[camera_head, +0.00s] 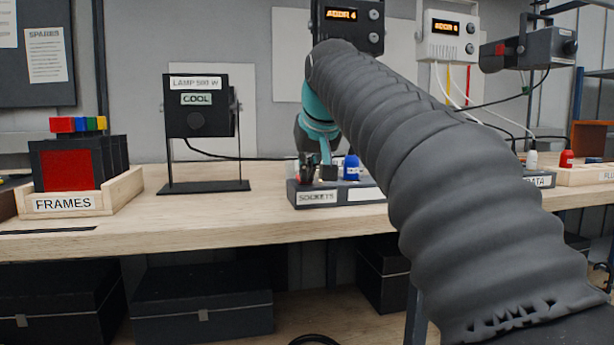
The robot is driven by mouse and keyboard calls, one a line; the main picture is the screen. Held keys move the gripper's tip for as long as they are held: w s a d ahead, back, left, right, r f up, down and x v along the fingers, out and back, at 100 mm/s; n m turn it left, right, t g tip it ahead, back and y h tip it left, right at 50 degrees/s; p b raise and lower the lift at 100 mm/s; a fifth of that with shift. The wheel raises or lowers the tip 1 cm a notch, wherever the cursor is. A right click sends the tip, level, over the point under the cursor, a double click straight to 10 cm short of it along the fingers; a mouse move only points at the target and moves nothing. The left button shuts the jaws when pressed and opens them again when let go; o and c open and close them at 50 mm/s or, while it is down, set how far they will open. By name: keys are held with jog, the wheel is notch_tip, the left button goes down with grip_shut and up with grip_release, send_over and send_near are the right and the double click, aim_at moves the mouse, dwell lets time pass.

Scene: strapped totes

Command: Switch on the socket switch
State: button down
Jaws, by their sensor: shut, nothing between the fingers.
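The socket block (302,188) is a dark grey block with a "SOCKETS" label on its front, standing on the wooden bench. A blue plug-like piece (351,168) stands on its right part. A small black piece (328,173) stands left of the blue one. The socket switch is too small or hidden to make out. My arm reaches in from the lower right, bends at the top and points down over the block. My gripper (309,166) is dark, small and shut with nothing held, at the left part of the block. Whether it touches anything there cannot be told.
A black lamp (200,107) labelled "LAMP 500 W" and "COOL" stands left of the block. A wooden tray (97,197) labelled "FRAMES" is farther left. Two display boxes (349,25) (448,38) hang behind. A "DATA" block (541,179) stands right.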

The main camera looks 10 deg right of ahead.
jog(key=shift+w+r, duration=0.1)
jog(key=shift+r+p, duration=0.75)
jog(key=shift+p, duration=0.2)
jog(key=shift+r, duration=0.1)
jog(key=shift+r+p, duration=0.3)
jog(key=shift+p, duration=0.05)
jog(key=r+p, duration=0.3)
jog(key=shift+s+r+p, duration=0.25)
jog(key=shift+p, duration=0.05)
jog(key=s+f+v, duration=0.1)
jog(key=v, duration=0.8)
jog(key=shift+s, duration=0.4)
jog(key=s+f+g, duration=0.1)
jog(key=s+f, duration=0.6)
jog(key=f, duration=0.6)
jog(key=s+f+g, duration=0.1)
jog(key=s+f, duration=0.5)
jog(key=f, duration=0.7)
jog(key=s+f+g, duration=0.1)
jog(key=s+f, duration=0.6)
jog(key=f, duration=0.5)
jog(key=shift+s+f, duration=0.4)
